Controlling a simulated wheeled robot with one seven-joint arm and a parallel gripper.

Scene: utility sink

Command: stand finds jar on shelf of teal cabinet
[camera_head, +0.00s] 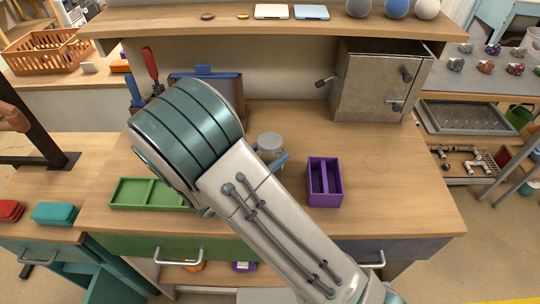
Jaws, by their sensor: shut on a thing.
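A grey jar (269,141) with a round lid shows upright over the middle of the wooden workbench, just right of my arm's large elbow. Blue finger parts of my gripper (272,161) show at its lower side; the gripper is shut on the jar. The rest of the gripper is hidden behind my arm. I cannot tell whether the jar touches the bench top. A teal cabinet (104,285) is at the lower left, under the bench edge; only part of it shows, and its shelf is mostly out of view.
A green divided tray (128,192) lies left of my arm and a purple divided box (324,203) right of it. A grey metal box (370,85) stands at the back right under the raised shelf (300,18). Teal (55,213) and red cases lie at left.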

